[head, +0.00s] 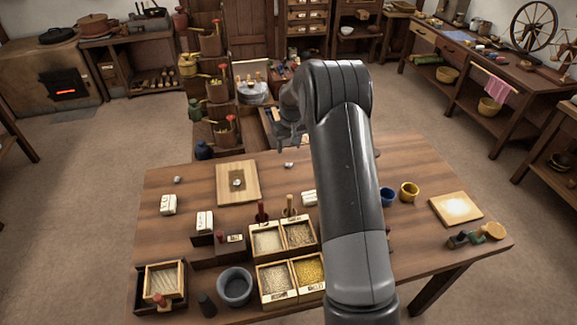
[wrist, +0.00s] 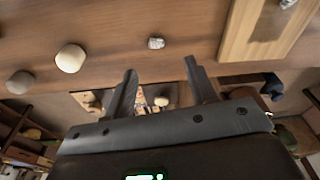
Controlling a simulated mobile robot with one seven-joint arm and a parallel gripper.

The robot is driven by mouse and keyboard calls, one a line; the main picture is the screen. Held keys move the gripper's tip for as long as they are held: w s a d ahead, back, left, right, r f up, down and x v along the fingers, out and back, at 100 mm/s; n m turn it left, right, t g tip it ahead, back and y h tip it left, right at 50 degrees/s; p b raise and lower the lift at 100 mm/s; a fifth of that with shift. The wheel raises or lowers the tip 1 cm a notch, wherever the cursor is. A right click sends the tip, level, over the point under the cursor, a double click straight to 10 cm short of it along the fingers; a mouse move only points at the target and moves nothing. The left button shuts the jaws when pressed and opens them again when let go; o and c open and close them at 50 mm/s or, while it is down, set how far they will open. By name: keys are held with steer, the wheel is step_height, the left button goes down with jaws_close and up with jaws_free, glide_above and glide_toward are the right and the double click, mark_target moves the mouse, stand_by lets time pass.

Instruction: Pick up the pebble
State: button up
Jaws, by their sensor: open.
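Small stones that could be the pebble lie on the table. One grey stone (head: 289,164) is on the bare wood near the far edge; it also shows in the wrist view (wrist: 156,43), just beyond my fingertips. Other grey stones are on the wooden board (head: 223,194) and at the far left (head: 177,180). My gripper (head: 291,142) is open and empty by the far edge, its fingers (wrist: 160,68) apart.
Shelves with pots (head: 215,90) stand beyond the far edge. Wood around the near grey stone is clear.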

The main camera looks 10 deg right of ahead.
glide_above(289, 163)
steer(key=s, duration=0.2)
steer(key=f, duration=0.5)
steer(key=shift+a, duration=0.35)
steer(key=f, duration=0.1)
steer(key=w+f, duration=0.1)
steer(key=f, duration=0.3)
steer(key=shift+w+d+f, duration=0.15)
steer(key=shift+w+d, duration=0.1)
steer(key=shift+w, duration=0.05)
steer(key=c, duration=1)
